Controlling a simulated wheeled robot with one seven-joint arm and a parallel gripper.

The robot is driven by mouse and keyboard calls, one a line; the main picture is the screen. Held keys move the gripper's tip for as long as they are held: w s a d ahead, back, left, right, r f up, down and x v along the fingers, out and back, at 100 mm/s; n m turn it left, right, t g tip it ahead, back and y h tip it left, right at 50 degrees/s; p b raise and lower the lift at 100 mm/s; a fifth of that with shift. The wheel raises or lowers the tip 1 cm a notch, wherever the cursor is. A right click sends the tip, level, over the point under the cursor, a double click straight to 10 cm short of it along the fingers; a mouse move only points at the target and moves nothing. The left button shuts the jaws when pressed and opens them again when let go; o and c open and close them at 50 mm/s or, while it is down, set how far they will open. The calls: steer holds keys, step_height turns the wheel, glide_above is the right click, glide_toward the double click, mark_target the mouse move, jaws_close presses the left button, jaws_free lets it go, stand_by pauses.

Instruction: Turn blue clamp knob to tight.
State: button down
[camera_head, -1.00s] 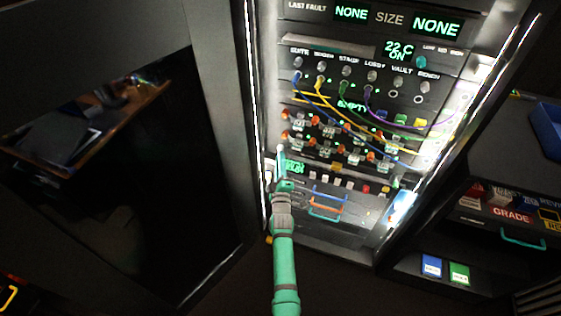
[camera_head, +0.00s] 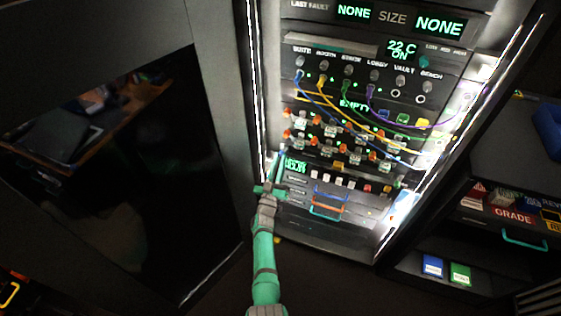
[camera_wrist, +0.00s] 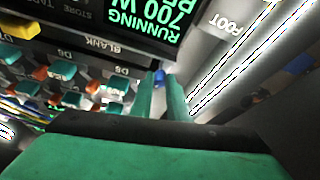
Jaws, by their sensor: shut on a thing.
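A small blue piece, which looks like the blue clamp knob (camera_wrist: 159,77), shows in the wrist view at the tips of my gripper (camera_wrist: 162,88). The two green fingers are close together, with the blue piece between their ends, and are shut on it. Most of the knob is hidden, and I cannot read its position or any tight mark. In the head view my gripper (camera_head: 279,160) reaches up to the left edge of the lit panel. The knob cannot be made out there.
The rack panel (camera_head: 338,248) carries rows of orange-and-grey connectors and several coloured cables. A green display (camera_wrist: 150,22) reads RUNNING 700 in the wrist view. A bright light strip (camera_wrist: 235,60) runs beside the fingers. A dark shelf (camera_head: 470,238) stands at right.

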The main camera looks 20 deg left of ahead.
steer(key=m+h, duration=0.2)
steer(key=m, duration=0.3)
steer(key=a+m+g+h, duration=0.1)
steer(key=m+h, duration=0.2)
steer(key=m, duration=0.2)
steer(key=m+g+h, duration=0.1)
steer(key=m+h, duration=0.1)
steer(key=m, duration=0.4)
steer(key=shift+a+r+h, duration=0.15)
steer(key=shift+r+h, duration=0.15)
steer(key=shift+h, duration=0.1)
steer(key=shift+w+m, duration=0.1)
steer(key=shift+m, duration=0.2)
steer(key=c, duration=1.7)
jaws_free()
steer(key=shift+c, duration=0.2)
steer(key=shift+o, duration=0.3)
steer(key=shift+f+g, duration=0.1)
steer(key=shift+g, duration=0.2)
steer(key=v, duration=1.1)
